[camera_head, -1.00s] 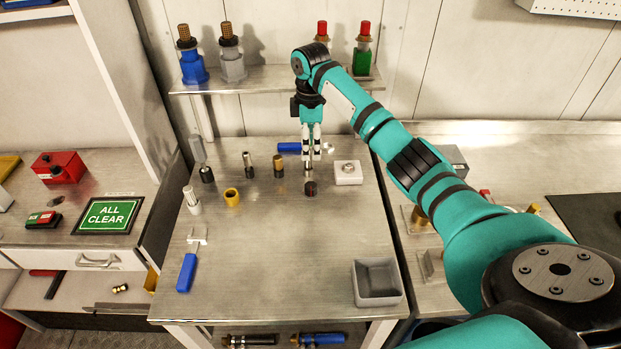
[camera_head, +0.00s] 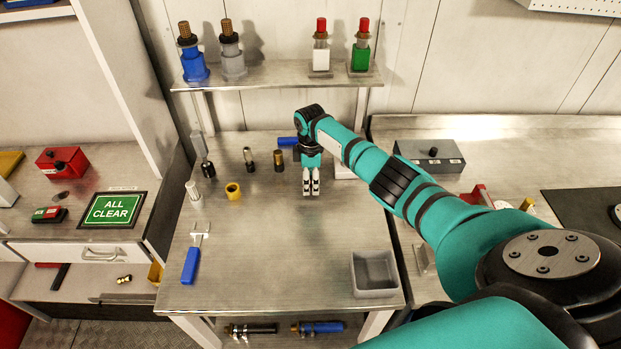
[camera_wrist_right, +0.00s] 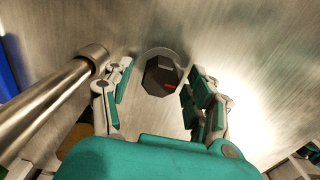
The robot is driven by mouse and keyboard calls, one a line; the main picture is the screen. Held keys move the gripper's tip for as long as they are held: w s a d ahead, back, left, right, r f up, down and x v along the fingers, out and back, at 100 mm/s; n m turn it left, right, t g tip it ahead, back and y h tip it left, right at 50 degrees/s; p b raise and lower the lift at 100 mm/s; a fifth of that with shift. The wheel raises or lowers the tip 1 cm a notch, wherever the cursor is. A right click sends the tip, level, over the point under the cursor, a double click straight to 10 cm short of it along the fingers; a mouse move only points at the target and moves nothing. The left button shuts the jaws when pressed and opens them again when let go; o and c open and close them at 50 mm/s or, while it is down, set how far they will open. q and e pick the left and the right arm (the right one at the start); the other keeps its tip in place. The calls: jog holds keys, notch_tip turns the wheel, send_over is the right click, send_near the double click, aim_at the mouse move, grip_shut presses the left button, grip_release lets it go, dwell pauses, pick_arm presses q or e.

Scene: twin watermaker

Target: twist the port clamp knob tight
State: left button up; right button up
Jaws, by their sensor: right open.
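The knob (camera_wrist_right: 162,76) is a dark, many-sided cap with a small red mark, seen in the right wrist view. It sits on a round pale base between the fingers of my right gripper (camera_wrist_right: 158,92). The fingers are open, one on each side of the knob, with visible gaps. In the head view my right gripper (camera_head: 311,192) points down at the middle back of the metal table and hides the knob. My left gripper is not in view.
A metal rod (camera_wrist_right: 50,105) lies close left of the gripper in the wrist view. The table's front middle is clear.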

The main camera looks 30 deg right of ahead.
jog(key=shift+c, duration=0.2)
jog(key=c, duration=1.1)
jog(key=m+p, duration=0.1)
jog(key=m, duration=0.3)
jog(key=shift+r, duration=0.15)
jog(key=m+p, duration=0.1)
jog(key=m, duration=0.3)
jog(key=shift+m+p, duration=0.3)
jog(key=shift+p, duration=0.1)
jog(key=m+p, duration=0.1)
jog(key=m, duration=0.3)
jog(key=shift+m, duration=0.3)
jog(key=m, duration=0.4)
jog(key=shift+m+p, duration=0.3)
jog(key=shift+p, duration=0.05)
